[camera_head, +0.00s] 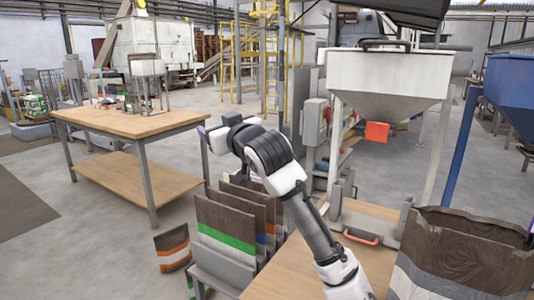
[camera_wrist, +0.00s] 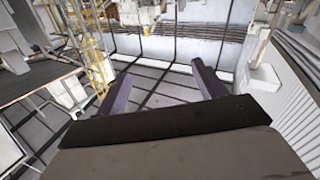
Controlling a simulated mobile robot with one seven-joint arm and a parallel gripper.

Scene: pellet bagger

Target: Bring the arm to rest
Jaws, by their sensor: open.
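My arm (camera_head: 310,225) rises from the lower right of the head view and bends over the rack of bags. Its far end points away, towards the back left. My gripper (camera_wrist: 160,82) shows in the wrist view with its two dark fingers wide apart and nothing between them. In the head view the gripper is mostly hidden behind my own wrist links, with only a small part showing. It is in the air, and I see it touching nothing.
A wooden workbench (camera_head: 130,122) stands to the left. Upright bags (camera_head: 226,222) fill a rack below my arm. A white hopper (camera_head: 392,75) stands right of it, above a red-handled clamp (camera_head: 361,237). A large open bag (camera_head: 465,250) is at lower right. Floor (camera_head: 60,240) at left is clear.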

